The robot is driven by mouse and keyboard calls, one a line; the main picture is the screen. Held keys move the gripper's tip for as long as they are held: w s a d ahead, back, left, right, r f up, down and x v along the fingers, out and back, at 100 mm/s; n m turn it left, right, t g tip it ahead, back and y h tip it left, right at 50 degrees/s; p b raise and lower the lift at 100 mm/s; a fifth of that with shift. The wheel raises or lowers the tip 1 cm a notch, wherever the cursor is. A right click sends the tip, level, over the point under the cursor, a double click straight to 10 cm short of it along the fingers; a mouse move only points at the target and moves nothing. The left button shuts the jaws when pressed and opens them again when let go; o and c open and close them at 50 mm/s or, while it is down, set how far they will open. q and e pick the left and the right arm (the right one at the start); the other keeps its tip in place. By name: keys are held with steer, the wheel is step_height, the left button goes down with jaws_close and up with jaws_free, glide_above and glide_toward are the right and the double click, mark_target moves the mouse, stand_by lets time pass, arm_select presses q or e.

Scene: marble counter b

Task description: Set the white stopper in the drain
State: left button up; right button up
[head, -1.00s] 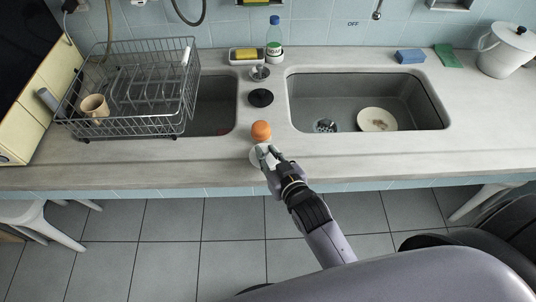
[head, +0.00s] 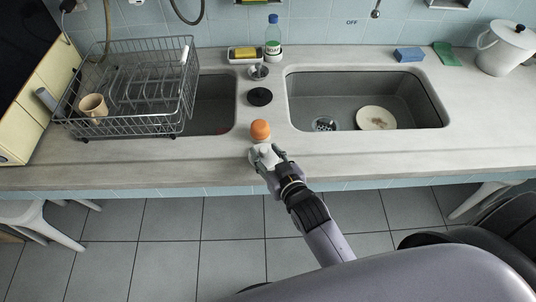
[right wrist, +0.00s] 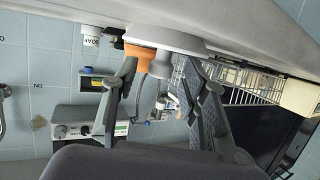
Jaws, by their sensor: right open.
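The white stopper (head: 265,153) lies on the counter's front strip, just in front of a round orange object. My right gripper (head: 268,162) is at the stopper, with its fingers open. In the right wrist view, the stopper's pale disc and knob (right wrist: 160,62) show beyond and between the open fingers (right wrist: 165,90); I cannot tell whether they touch it. The drain (head: 325,125) is a metal fitting in the floor of the right basin, uncovered. My left gripper is not in view.
The orange object (head: 260,130) stands close behind the stopper. A black disc (head: 260,97) and a metal piece (head: 259,72) lie between the basins. A plate (head: 376,118) lies right of the drain. A wire dish rack (head: 130,90) stands left. The front right counter is clear.

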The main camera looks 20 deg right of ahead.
steer(key=shift+r, duration=0.2)
steer(key=b+v, duration=0.1)
steer(key=v, duration=1.1)
steer(key=shift+f, duration=0.2)
